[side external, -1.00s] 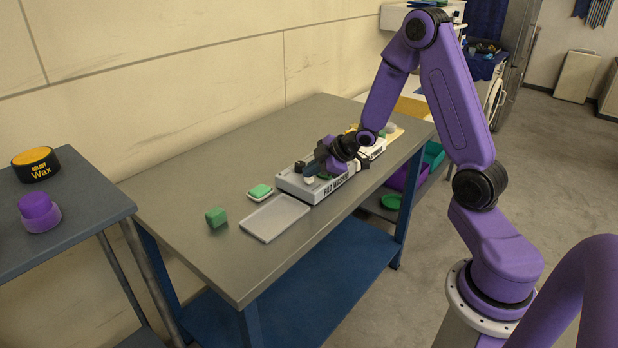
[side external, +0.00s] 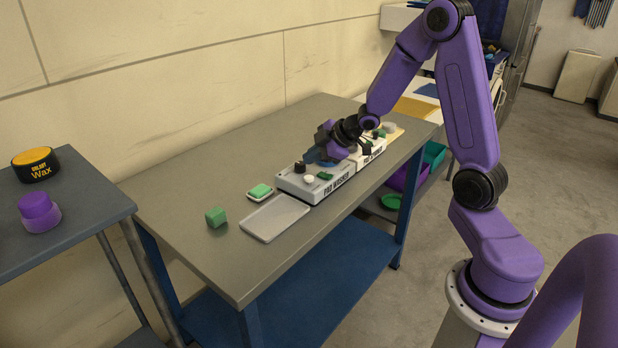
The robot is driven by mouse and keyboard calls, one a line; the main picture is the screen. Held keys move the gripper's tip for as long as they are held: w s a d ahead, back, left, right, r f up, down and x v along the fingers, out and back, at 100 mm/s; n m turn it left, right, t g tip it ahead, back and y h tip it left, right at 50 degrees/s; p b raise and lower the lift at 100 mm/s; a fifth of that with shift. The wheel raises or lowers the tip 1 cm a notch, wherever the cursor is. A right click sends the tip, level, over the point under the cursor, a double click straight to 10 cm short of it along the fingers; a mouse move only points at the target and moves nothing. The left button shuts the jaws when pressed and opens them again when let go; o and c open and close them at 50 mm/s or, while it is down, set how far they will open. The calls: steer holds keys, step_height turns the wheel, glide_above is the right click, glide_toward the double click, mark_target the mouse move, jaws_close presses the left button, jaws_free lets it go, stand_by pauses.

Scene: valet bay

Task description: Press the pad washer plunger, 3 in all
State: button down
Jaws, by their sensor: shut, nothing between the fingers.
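The pad washer (side external: 318,189) is a light grey box with dark lettering on its front, on the bench's right half. I cannot tell for certain which is the plunger. My gripper (side external: 312,157) is shut and empty, tilted, above the back of the washer. It appears clear of the black knob and white button. Part of the washer's back is hidden behind my gripper.
A second grey labelled box (side external: 371,153) adjoins the washer on the right, partly hidden by my wrist. The bench's back left (side external: 220,160) is clear.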

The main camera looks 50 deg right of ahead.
steer(key=shift+r, duration=1.2)
steer(key=shift+a, duration=0.15)
steer(key=s+a+r+g, duration=0.2)
steer(key=s+a+g, duration=0.1)
steer(key=s+a, duration=0.9)
steer(key=s+a+g, duration=0.2)
steer(key=s+g, duration=0.1)
steer(key=s, duration=0.8)
steer(key=s+a+n+g+h, duration=0.1)
steer(key=s+a+g, duration=0.1)
steer(key=s, duration=0.8)
steer(key=shift+s+a+r+g+h, duration=0.3)
steer(key=shift+s+a+r+g, duration=0.1)
